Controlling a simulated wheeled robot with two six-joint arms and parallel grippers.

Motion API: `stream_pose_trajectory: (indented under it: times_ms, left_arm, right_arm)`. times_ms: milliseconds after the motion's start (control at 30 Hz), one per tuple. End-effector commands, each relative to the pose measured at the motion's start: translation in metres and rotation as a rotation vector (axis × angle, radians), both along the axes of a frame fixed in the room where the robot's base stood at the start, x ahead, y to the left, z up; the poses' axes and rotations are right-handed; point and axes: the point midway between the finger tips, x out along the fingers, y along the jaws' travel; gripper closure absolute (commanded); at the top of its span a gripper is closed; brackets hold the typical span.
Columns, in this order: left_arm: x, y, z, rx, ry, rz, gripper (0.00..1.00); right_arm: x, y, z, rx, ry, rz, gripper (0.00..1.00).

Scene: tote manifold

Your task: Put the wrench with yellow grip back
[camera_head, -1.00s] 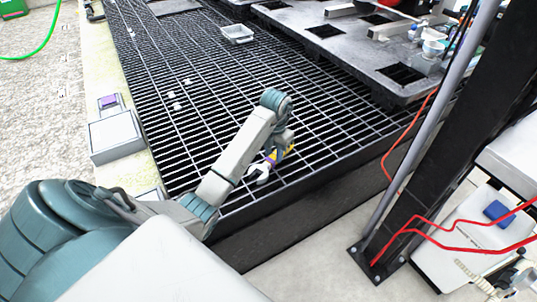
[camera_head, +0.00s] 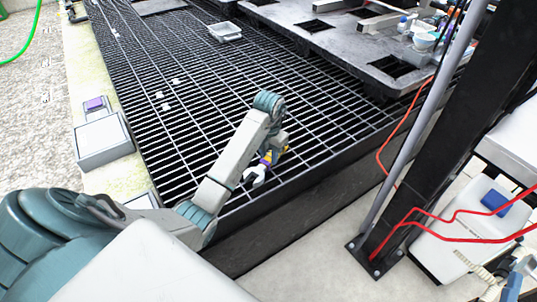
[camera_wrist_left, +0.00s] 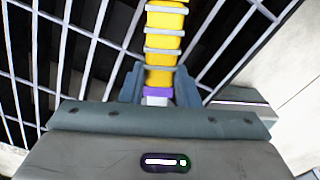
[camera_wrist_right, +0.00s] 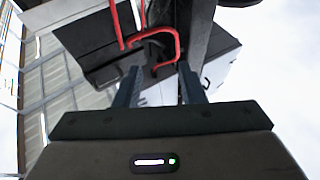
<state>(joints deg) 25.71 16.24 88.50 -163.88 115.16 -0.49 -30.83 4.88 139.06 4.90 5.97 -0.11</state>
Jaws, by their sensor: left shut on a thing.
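The wrench with the yellow grip (camera_head: 270,158) hangs from my left gripper (camera_head: 276,143) over the dark grating. Its silver open-ended head (camera_head: 255,175) points toward the lower left in the head view. In the left wrist view the yellow grip (camera_wrist_left: 165,45) runs up between the two fingers of my left gripper (camera_wrist_left: 158,92), which are shut on it. A purple and white band shows at the fingers. My right gripper (camera_wrist_right: 158,88) shows only in the right wrist view, with its fingers apart and nothing between them.
Dark grating (camera_head: 170,130) covers the middle. A dark platform with square openings (camera_head: 325,45) stands at the back right. A small grey tray (camera_head: 226,31) lies on the grating. A black post (camera_head: 425,150) with red cables stands at right. A grey box (camera_head: 103,140) is at left.

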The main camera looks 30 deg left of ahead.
Motion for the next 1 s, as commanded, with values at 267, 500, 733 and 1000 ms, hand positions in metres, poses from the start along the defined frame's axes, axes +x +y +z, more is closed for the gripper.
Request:
stream_pose_trajectory:
  times_ms: [267,500,733,1000]
  left_arm:
    - [0.000,0.000,-0.001,0.000,0.000,0.000,0.58]
    - [0.000,0.000,-0.001,0.000,0.000,0.000,0.50]
    - [0.000,0.000,0.002,0.000,0.000,0.000,0.50]
    - [0.000,0.000,0.013,0.000,0.000,0.000,0.50]
  right_arm:
    - [-0.001,0.000,0.008,-0.001,-0.043,-0.001,0.64]
    - [0.000,0.000,0.008,-0.002,-0.042,-0.001,0.64]
    - [0.000,0.000,-0.002,-0.002,0.017,0.001,0.64]
    - [-0.001,0.002,-0.052,0.019,0.302,0.011,0.64]
